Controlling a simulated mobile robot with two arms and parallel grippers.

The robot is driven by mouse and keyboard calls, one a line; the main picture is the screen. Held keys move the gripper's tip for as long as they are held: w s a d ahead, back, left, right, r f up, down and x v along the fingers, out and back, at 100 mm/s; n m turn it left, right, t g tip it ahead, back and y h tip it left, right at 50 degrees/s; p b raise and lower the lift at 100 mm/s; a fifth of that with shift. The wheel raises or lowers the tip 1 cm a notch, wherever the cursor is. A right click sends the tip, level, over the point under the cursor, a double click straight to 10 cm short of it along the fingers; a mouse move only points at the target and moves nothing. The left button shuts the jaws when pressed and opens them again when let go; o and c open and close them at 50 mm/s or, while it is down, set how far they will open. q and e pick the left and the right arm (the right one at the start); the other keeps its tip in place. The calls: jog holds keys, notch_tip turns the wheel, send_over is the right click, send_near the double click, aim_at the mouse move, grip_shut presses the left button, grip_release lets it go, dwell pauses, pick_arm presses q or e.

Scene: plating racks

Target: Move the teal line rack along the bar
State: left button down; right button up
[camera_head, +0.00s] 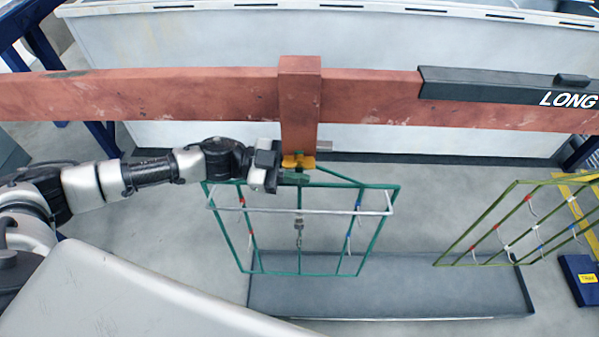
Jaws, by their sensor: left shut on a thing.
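The teal line rack (378,228) is a wire frame with small hooks and a pale cross rod, in the middle of the head view. It hangs below the reddish-brown bar (180,94), under a vertical hanger block (299,105) with a yellow clamp piece at its foot. My left gripper (284,172) comes in from the left and is shut on the top of the teal rack, just below the yellow piece. The fingertips are small and partly hidden there. My right gripper is not in view.
A second, olive-green rack (470,228) stands apart at the right. A grey tray (400,297) lies on the floor below. A black cover marked LONG (500,87) sits on the bar's right part. A pale tank (200,45) runs behind the bar.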

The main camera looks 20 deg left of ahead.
pick_arm(q)
jog(key=shift+w+a+r+b, duration=0.15)
jog(key=shift+w+a, duration=0.05)
jog(key=shift+w, duration=0.55)
jog(key=shift+w+a+r+b, duration=0.1)
jog(key=shift+w+a, duration=0.1)
jog(key=shift+w, duration=0.55)
jog(key=shift+w+a+r+b, duration=0.15)
jog(key=shift+w+a, duration=0.05)
jog(key=shift+w, duration=0.55)
jog(key=shift+r+p, duration=0.1)
jog(key=shift+p, duration=0.3)
jog(key=shift+f, duration=0.35)
jog(key=shift+f+b, duration=0.95)
jog(key=shift+f, duration=0.3)
jog(key=shift+r+p, duration=0.1)
jog(key=shift+p, duration=0.25)
jog(key=shift+d, duration=0.1)
